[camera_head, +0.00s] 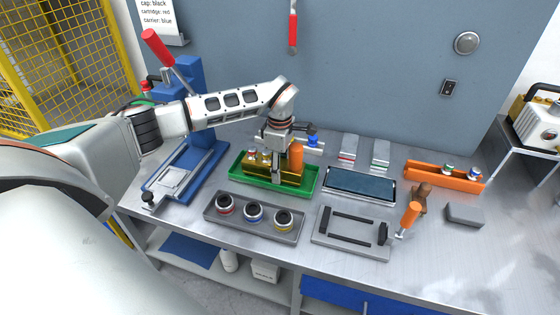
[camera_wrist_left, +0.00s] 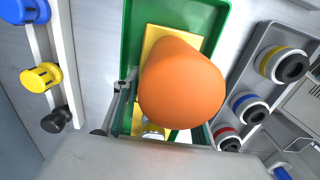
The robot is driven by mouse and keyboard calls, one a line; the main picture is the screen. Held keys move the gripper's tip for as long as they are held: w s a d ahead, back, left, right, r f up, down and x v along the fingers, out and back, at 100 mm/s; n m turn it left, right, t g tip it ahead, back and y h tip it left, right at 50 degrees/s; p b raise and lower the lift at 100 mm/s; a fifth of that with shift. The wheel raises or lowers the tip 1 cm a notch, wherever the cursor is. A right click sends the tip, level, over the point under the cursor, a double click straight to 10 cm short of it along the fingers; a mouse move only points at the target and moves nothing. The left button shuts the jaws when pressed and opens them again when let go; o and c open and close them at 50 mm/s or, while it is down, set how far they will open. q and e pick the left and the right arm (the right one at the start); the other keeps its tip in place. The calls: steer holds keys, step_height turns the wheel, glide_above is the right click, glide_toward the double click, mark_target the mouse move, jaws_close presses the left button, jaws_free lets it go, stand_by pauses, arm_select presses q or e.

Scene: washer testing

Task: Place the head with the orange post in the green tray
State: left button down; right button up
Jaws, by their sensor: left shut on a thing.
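The brass-coloured head (camera_head: 258,170) with the upright orange post (camera_head: 296,155) is at the green tray (camera_head: 308,188), within its outline in the head view. I cannot tell whether it touches the tray floor. My left gripper (camera_head: 278,172) points down and is shut on the head beside the post. In the left wrist view the orange post (camera_wrist_left: 183,82) fills the middle, with part of the yellow head (camera_wrist_left: 155,38) behind it and the green tray (camera_wrist_left: 213,30) around. The gripper's fingers hide part of the head. My right gripper is not in view.
A grey tray (camera_head: 240,229) with three ringed parts lies in front. A blue press (camera_head: 190,140) stands left.

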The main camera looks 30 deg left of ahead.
arm_select(q)
steer(key=shift+w, duration=0.1)
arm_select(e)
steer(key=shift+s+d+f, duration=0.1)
arm_select(q)
steer(key=c, duration=1.3)
jaws_free()
steer(key=shift+o, duration=0.5)
steer(key=shift+r, duration=0.5)
step_height(320, 180, up, 10)
steer(key=shift+r+b, duration=0.1)
steer(key=shift+b, duration=0.45)
steer(key=shift+r, duration=0.5)
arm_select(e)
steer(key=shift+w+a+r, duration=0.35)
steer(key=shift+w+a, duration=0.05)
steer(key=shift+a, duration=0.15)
